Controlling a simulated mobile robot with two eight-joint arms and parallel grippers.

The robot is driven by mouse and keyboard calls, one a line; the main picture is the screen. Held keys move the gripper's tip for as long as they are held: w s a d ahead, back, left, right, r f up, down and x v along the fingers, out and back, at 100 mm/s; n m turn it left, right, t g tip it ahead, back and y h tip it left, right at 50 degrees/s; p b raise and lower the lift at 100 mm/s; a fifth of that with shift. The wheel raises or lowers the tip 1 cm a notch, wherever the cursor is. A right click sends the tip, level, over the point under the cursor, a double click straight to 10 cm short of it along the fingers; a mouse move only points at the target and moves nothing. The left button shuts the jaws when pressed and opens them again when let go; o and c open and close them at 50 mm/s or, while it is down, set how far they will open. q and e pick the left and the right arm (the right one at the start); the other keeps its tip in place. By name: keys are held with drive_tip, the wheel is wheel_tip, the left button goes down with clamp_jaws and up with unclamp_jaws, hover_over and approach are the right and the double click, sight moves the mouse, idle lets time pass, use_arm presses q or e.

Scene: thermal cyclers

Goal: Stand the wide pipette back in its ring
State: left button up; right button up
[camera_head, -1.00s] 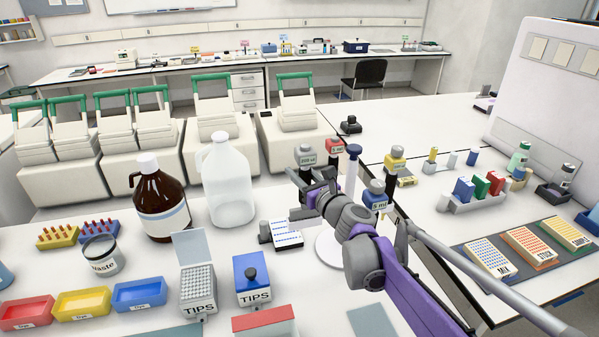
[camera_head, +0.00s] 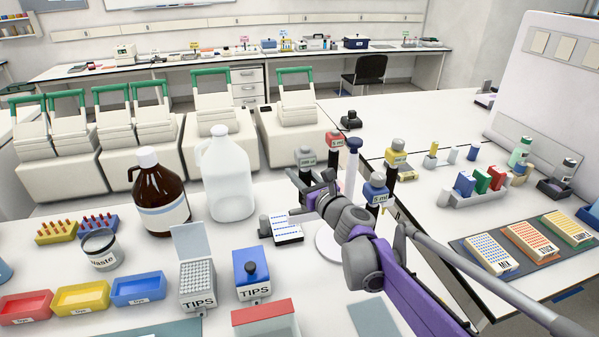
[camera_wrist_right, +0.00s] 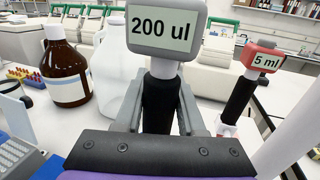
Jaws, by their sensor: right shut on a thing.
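The wide pipette, grey-headed and labelled 200 ul (camera_head: 306,157), is upright in my right gripper (camera_head: 314,188). In the right wrist view its black shaft (camera_wrist_right: 162,104) stands between the two fingers of the right gripper (camera_wrist_right: 160,92), which are shut on it. The pipette is at the left of the post. Its lower end and the ring are hidden by my gripper and arm. My left gripper is out of view.
Red (camera_head: 335,138), blue (camera_head: 376,187) and yellow (camera_head: 396,155) pipettes stand around the post, close to my right gripper. A clear jug (camera_head: 228,180) and brown bottle (camera_head: 160,197) stand to the left.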

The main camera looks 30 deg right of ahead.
drive_tip(key=shift+f, duration=0.25)
drive_tip(key=o, duration=0.8)
drive_tip(key=s, duration=1)
drive_tip(key=shift+s+d+b, duration=0.15)
drive_tip(key=shift+s+b, duration=0.25)
